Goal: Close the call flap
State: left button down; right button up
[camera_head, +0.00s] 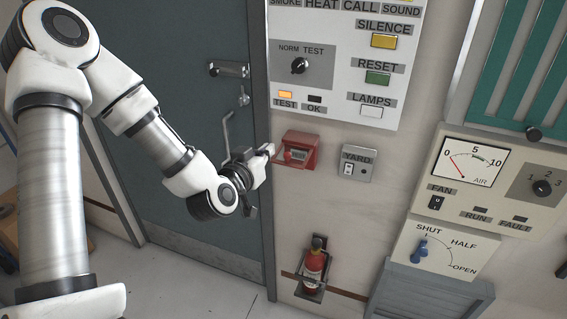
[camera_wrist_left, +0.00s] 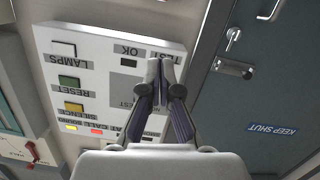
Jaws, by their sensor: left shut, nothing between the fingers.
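A small red call box (camera_head: 297,148) is fixed to the wall under the alarm panel in the head view. A pale face shows inside its red frame, and a red part juts out at its lower left; I cannot tell exactly how its flap stands. My left gripper (camera_head: 266,151) is at the left edge of the box, fingers pointing right; whether it touches is unclear. In the wrist view the left gripper (camera_wrist_left: 160,67) shows with its fingertips together, empty, in front of the white panel. The red box is not seen there. My right gripper is out of view.
The alarm panel (camera_head: 345,55) with its knob and buttons is above. A YARD switch (camera_head: 357,165) is right of the box, and a red bottle (camera_head: 314,266) in a bracket is below. A blue-grey door (camera_head: 180,130) with handles lies behind my left arm.

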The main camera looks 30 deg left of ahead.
aim_at(282, 153)
pick_arm(q)
jog(key=w+f+b, duration=0.5)
jog(key=w, duration=0.2)
jog(key=shift+w+a, duration=0.35)
jog(key=shift+a, duration=0.1)
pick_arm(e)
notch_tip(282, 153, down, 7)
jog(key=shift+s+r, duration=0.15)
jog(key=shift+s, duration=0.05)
pick_arm(q)
jog(key=shift+w+f, duration=0.1)
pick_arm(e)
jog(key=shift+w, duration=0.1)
